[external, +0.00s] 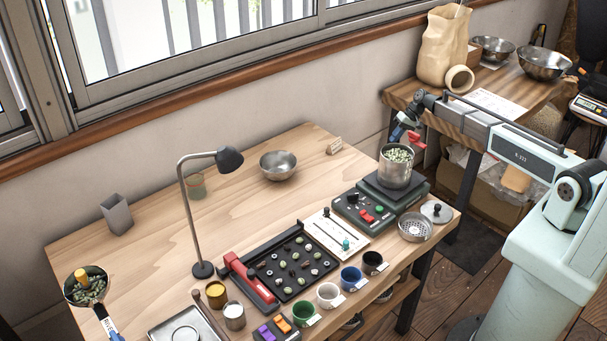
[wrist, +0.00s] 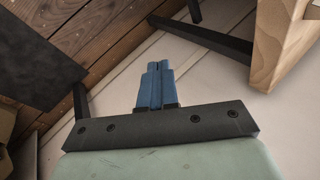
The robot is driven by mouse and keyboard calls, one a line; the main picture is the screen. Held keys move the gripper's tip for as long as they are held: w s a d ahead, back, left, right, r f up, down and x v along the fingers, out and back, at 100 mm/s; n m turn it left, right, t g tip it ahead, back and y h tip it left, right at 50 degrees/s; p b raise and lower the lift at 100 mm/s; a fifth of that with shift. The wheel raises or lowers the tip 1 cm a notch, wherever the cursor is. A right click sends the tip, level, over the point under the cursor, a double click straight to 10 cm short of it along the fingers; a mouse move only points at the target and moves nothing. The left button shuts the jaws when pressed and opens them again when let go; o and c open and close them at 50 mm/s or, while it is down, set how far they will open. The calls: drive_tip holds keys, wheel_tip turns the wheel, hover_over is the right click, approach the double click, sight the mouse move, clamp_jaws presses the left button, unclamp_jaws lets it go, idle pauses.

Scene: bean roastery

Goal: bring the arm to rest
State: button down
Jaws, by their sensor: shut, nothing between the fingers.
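My gripper (wrist: 157,66) has blue fingers pressed together with nothing between them. In the wrist view it hangs over a pale wall and wooden floor, apart from any object, with a table corner at upper right. In the external view my gripper (external: 397,134) is near the right end of the main worktable (external: 240,220), close to a metal pot (external: 396,174) of green beans in the picture. I cannot tell the exact gap to the pot. A red part (external: 417,140) shows beside the wrist.
The pot stands on a dark scale (external: 392,192). A bean tray (external: 265,272), several coloured cups and a desk lamp (external: 228,159) stand on the worktable. A metal bowl (external: 278,165) is at its back. A second table (external: 515,88) stands behind my arm.

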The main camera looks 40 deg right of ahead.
drive_tip(key=s+a+f+n+g+h, duration=0.1)
drive_tip(key=s+a+f+g, duration=0.3)
drive_tip(key=s+f, duration=0.85)
drive_tip(key=s+a+f+g+h, duration=0.1)
drive_tip(key=s+a+f, duration=0.5)
drive_tip(key=s+f, duration=0.65)
drive_tip(key=s+f+n+g+h, duration=0.1)
drive_tip(key=s+f+g, duration=0.1)
drive_tip(key=s, duration=1.3)
drive_tip(key=s+a+f+n+g+h, duration=0.1)
drive_tip(key=s+n+g+h, duration=0.1)
drive_tip(key=s, duration=1.4)
drive_tip(key=shift+s+a+f+g+h, duration=0.15)
drive_tip(key=shift+a+f+g+h, duration=0.05)
drive_tip(key=shift+f+g+h, duration=0.15)
